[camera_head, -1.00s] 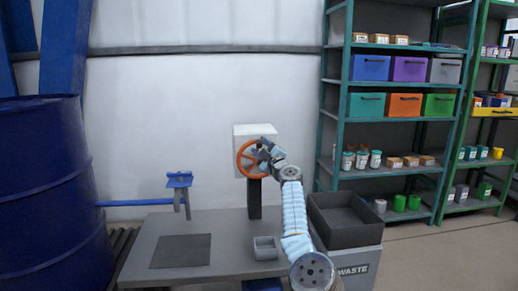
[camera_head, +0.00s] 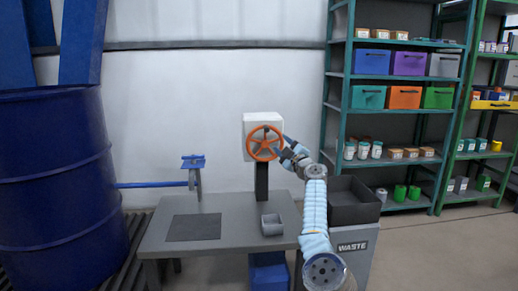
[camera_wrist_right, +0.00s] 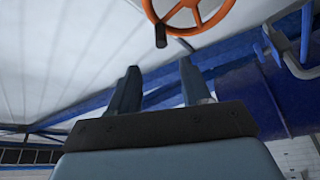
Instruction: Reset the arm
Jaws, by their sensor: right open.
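My right arm reaches up from the lower right in the head view. Its gripper (camera_head: 283,152) is just right of the orange handwheel (camera_head: 264,143), which is mounted on a white box (camera_head: 250,123) on a dark post. In the right wrist view the gripper's two fingers (camera_wrist_right: 158,90) stand apart with nothing between them. The handwheel (camera_wrist_right: 190,12) and its dark handle knob (camera_wrist_right: 160,36) show beyond and above the fingertips, apart from them. My left gripper is not in view.
The grey table (camera_head: 160,238) holds a dark mat (camera_head: 194,227) and a small grey bin (camera_head: 271,224). A waste bin (camera_head: 352,206) stands right of the table. Shelves (camera_head: 400,100) are at right, a blue drum (camera_head: 60,185) at left.

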